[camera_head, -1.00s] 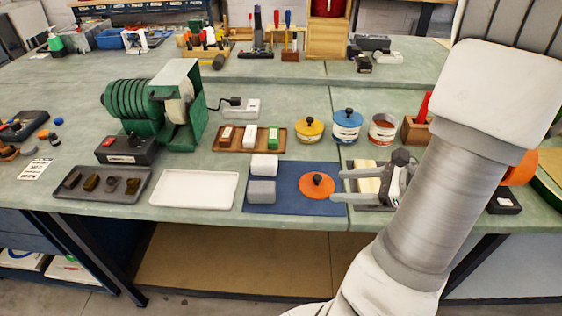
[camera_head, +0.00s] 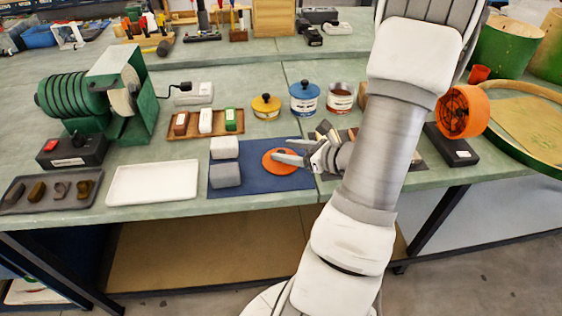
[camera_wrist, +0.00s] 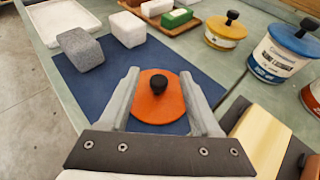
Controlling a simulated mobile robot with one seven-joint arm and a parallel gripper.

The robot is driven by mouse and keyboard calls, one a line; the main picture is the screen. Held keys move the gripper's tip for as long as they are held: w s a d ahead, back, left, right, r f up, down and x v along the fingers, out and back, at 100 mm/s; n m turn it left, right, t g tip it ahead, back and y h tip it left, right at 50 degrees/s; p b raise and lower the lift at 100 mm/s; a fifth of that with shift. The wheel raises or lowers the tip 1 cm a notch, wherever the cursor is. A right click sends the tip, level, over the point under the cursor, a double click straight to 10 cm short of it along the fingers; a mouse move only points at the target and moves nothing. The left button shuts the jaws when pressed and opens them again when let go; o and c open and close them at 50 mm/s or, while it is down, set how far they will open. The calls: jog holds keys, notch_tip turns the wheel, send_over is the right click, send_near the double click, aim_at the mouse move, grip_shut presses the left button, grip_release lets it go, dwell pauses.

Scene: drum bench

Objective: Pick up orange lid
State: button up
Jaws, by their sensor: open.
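The orange lid (camera_head: 273,163) lies flat on a blue mat (camera_head: 245,185) on the bench. In the wrist view the orange lid (camera_wrist: 153,108) has a black knob at its centre and sits between the two fingers. My gripper (camera_head: 283,151) is open, with its fingers reaching over the lid from the right. In the wrist view the fingers of my gripper (camera_wrist: 160,90) stand on either side of the lid's knob, apart from it. Part of the lid is hidden by the fingers in the head view.
A white block (camera_head: 224,148) and a grey block (camera_head: 226,174) lie left of the lid. Yellow (camera_head: 266,108), blue-lidded (camera_head: 304,100) and open (camera_head: 341,98) tins stand behind. A white tray (camera_head: 152,184) lies further left. A light wooden block (camera_wrist: 258,140) is close right of the gripper.

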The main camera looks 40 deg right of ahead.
aim_at(273, 151)
jog(key=shift+f+b+x, duration=0.15)
jog(key=shift+b+x, duration=0.15)
jog(key=shift+x, duration=1.2)
jog(key=shift+f+b+x, duration=0.2)
jog(key=shift+b+x, duration=0.05)
jog(key=shift+x, duration=1.2)
jog(key=shift+s, duration=0.2)
grip_shut()
